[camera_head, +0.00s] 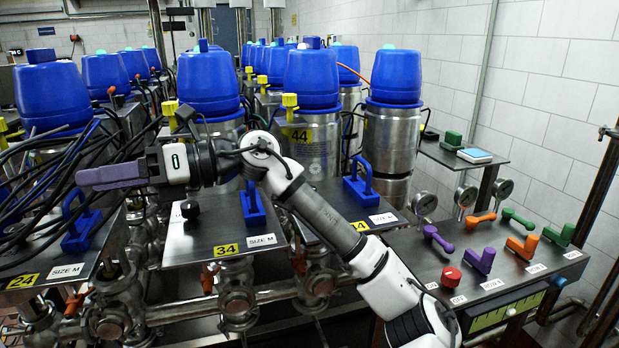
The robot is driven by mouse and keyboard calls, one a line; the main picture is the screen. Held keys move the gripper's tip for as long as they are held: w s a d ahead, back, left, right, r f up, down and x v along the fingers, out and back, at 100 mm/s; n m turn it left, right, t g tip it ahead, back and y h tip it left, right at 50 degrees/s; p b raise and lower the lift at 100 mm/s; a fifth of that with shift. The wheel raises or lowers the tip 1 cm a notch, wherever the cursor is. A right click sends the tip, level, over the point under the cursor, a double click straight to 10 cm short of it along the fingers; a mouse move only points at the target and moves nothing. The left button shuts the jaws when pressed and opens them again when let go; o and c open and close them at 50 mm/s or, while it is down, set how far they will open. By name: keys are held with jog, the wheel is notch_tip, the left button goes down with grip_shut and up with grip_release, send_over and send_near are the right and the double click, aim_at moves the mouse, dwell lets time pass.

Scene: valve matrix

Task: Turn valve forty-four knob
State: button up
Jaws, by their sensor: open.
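In front of that tank is a metal panel with a blue handle (360,184) and a SIZE M label (383,218). My arm crosses this panel; no black knob shows on its visible part, and the arm may hide one. My gripper (112,177), with purple fingers, is at the left, pointing left above the black cables. It is open and holds nothing visible, well away from the 44 tank.
The 34 panel (220,218) carries a black knob (190,208) and a blue handle (253,205). Black cables (50,190) crowd the left. At the right, a control console (440,262) has coloured handles and a red knob (451,277). Pipes run below the panels.

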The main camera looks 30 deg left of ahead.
jog(key=w+f+m+t, duration=0.2)
jog(key=w+t, duration=0.4)
jog(key=w, duration=0.5)
jog(key=w+d+r+m+t+h+p, duration=0.1)
jog(key=w+d+r+m+t+h, duration=0.15)
jog(key=w+d+t, duration=0.5)
jog(key=w+d+r+m+t+h+p, duration=0.1)
jog(key=w+d+m+t+h, duration=0.15)
jog(key=w+d, duration=0.85)
jog(key=shift+n+g, duration=0.3)
jog(key=shift+n, duration=0.1)
jog(key=w+a+f+p, duration=0.1)
jog(key=a+f, duration=0.1)
jog(key=f, duration=0.2)
jog(key=w+a+f+p, duration=0.1)
jog(key=a+f, duration=0.2)
jog(key=f, duration=0.1)
jog(key=w+a+f+p, duration=0.1)
jog(key=a+f, duration=0.2)
jog(key=f, duration=0.2)
jog(key=shift+w, duration=0.35)
jog(key=c, duration=1)
